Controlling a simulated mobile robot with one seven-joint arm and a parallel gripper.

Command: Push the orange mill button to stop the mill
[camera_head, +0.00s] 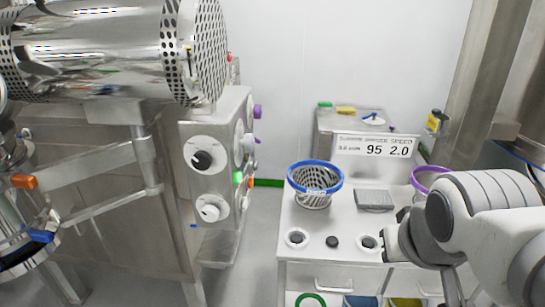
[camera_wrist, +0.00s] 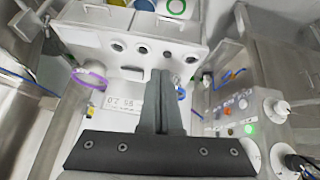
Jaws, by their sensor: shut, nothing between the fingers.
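The machine's control box (camera_head: 219,150) stands left of centre in the head view, with several knobs. A lit green button (camera_head: 238,178) is on its side face, and a small orange button (camera_head: 250,182) shows just right of it. In the head view my arm comes in from the right, well apart from the buttons.
A white bench (camera_head: 335,278) carries a blue-rimmed perforated basket (camera_head: 315,180), a sign (camera_head: 375,150) reading 95 2.0 and a purple ring (camera_head: 430,178). A large steel drum (camera_head: 110,50) overhangs at upper left. Floor (camera_head: 258,235) between control box and bench is clear.

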